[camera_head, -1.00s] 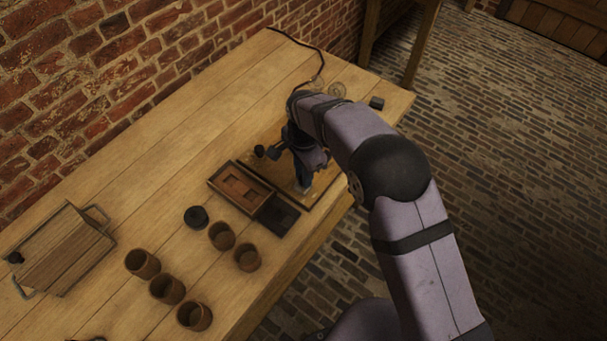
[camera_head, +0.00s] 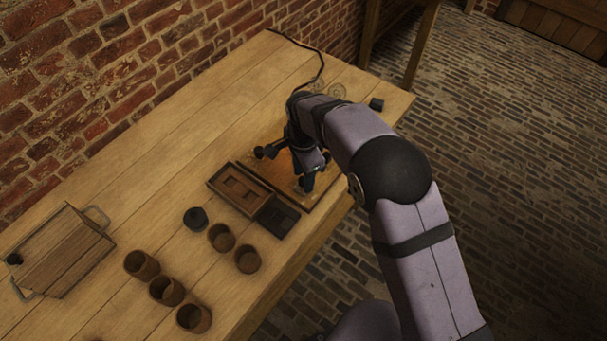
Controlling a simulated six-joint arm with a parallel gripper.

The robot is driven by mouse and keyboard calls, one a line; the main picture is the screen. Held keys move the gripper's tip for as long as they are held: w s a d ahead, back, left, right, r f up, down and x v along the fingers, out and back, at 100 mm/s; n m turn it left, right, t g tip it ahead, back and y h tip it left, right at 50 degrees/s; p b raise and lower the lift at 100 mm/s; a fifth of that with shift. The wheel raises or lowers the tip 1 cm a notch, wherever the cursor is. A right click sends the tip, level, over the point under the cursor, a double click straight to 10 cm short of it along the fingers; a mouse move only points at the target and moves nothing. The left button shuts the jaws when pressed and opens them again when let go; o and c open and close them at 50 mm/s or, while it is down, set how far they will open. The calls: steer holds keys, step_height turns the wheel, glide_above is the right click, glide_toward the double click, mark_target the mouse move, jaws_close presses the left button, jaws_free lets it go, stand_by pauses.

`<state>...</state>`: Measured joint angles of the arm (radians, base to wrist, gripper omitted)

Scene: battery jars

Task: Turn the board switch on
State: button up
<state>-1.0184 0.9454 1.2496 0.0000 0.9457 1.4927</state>
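The wooden board (camera_head: 325,196) lies near the right end of the table, largely covered by my arm. An orange-lit patch shows on the board just left of my gripper. My gripper (camera_head: 306,182) points down low over the board, near its front part. I cannot make out the board switch; it is hidden behind or beside the gripper, or too small to tell. Whether the fingers are apart or together, or touching anything, is unclear. Dark knob-like parts (camera_head: 265,152) show left of the gripper.
A wooden tray (camera_head: 238,189) and a dark tray (camera_head: 278,216) lie left of the board. Several brown jars (camera_head: 167,290) and a black round piece (camera_head: 195,218) stand further left, near a wooden box with handles (camera_head: 62,252). A black cable (camera_head: 322,66) runs behind. Bare table lies along the wall.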

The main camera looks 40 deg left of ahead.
steer(key=shift+r+b, duration=1.15)
steer(key=shift+r, duration=2.5)
steer(key=w+d+r+n, duration=0.1)
steer(key=w+d, duration=0.2)
steer(key=d, duration=1)
steer(key=w+d+r+n, duration=0.15)
steer(key=w+d, duration=0.25)
steer(key=d, duration=0.9)
steer(key=s+d+f+n, duration=0.1)
steer(key=s+d, duration=0.5)
steer(key=d, duration=0.3)
steer(key=s+d+f+n, duration=0.1)
steer(key=s+d+n, duration=0.1)
steer(key=s+d, duration=0.4)
steer(key=d, duration=0.4)
steer(key=shift+s+f, duration=0.2)
steer(key=shift+s, duration=0.15)
